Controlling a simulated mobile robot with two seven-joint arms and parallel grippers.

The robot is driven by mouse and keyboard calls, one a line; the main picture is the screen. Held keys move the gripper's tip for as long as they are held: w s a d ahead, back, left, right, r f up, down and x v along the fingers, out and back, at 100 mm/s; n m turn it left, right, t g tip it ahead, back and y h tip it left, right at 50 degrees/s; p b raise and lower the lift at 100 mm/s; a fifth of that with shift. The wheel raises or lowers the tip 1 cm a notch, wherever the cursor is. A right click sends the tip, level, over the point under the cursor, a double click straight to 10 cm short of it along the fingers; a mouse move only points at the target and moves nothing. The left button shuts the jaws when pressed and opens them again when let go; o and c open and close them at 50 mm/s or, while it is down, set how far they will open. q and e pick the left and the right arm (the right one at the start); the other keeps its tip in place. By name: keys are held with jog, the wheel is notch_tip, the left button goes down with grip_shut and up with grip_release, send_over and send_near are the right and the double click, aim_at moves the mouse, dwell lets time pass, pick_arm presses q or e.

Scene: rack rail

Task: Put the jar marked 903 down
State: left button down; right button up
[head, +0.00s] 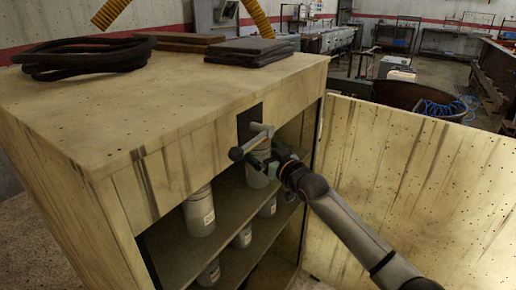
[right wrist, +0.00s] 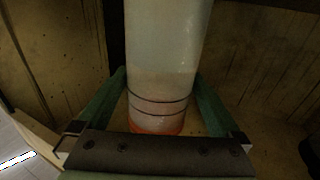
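My right gripper (head: 264,160) is at the open front of a wooden cabinet in the head view, near the top of the opening. Its green fingers (right wrist: 160,95) lie against both sides of a pale jar (right wrist: 165,50) with dark bands and an orange end. The jar also shows in the head view (head: 256,178), partly hidden by the gripper, over the upper shelf (head: 232,203). Whether its base touches the shelf I cannot tell. No number is readable on it. My left gripper is not in view.
Another jar (head: 199,214) stands on the upper shelf to the left. Several more stand lower down, such as one at the bottom left (head: 209,273). A wooden panel (head: 410,190) stands on the right.

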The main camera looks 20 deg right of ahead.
jog(key=shift+r, duration=0.25)
jog(key=shift+s+d+f, duration=0.1)
jog(key=shift+s, duration=0.25)
jog(key=p+v, duration=0.1)
jog(key=v, duration=1)
jog(key=s+a+f+g+h, duration=0.15)
jog(key=s+a+f, duration=0.35)
jog(key=f, duration=0.5)
jog(key=s+a+f+g+y, duration=0.1)
jog(key=s+a+f+g, duration=0.15)
jog(key=s+f, duration=0.65)
jog(key=s+a+f+g+h, duration=0.1)
jog(key=s+a+f+g, duration=0.3)
jog(key=s+f, duration=0.8)
jog(key=shift+s+a+f, duration=0.2)
jog(key=shift+s+a, duration=0.05)
jog(key=shift+s, duration=0.7)
